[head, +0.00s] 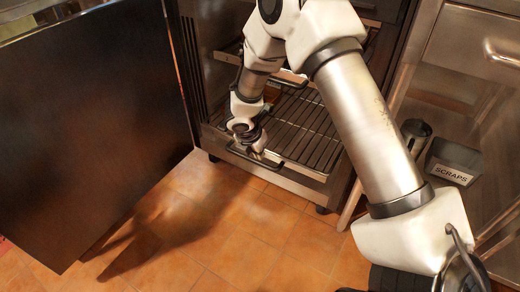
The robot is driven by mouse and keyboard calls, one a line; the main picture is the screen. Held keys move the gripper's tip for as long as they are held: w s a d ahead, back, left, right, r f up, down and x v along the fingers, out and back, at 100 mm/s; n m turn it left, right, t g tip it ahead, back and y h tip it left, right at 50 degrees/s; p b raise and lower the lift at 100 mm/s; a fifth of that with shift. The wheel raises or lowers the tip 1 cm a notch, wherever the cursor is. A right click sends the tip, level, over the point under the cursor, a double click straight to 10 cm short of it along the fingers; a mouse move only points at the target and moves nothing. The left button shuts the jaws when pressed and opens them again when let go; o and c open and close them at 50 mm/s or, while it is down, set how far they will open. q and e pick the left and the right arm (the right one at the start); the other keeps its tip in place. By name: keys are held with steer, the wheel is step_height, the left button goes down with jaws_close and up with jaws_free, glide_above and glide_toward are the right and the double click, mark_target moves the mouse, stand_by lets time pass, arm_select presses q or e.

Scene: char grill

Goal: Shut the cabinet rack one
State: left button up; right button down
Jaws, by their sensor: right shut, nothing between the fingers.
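A cabinet (190,65) stands open, with its dark door (95,120) swung out to the left. Inside is a lower wire rack (312,128) with a dark handle (283,165) along its front edge. An upper rack (291,76) shows behind my right arm, partly hidden. I cannot tell which of them is rack one. My right gripper (257,152) is shut and empty, low at the front of the lower rack by its handle. I cannot tell whether it touches it. My left gripper is out of view.
A dark bin labelled SCRAPS (454,160) and a metal container (416,133) stand on a shelf at the right. A steel counter front with a handle (500,55) is above them. The tiled floor (230,230) before the cabinet is clear.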

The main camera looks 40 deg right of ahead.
mark_target(263, 165)
steer(key=b+x, duration=0.3)
steer(key=x, duration=0.3)
steer(key=shift+f, duration=0.4)
arm_select(q)
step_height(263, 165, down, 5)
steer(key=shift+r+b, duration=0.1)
steer(key=shift+b, duration=0.3)
arm_select(e)
steer(key=d, duration=0.1)
steer(key=w+d, duration=0.1)
steer(key=d+r, duration=0.1)
steer(key=shift+w+d, duration=0.25)
steer(key=shift+d, duration=0.1)
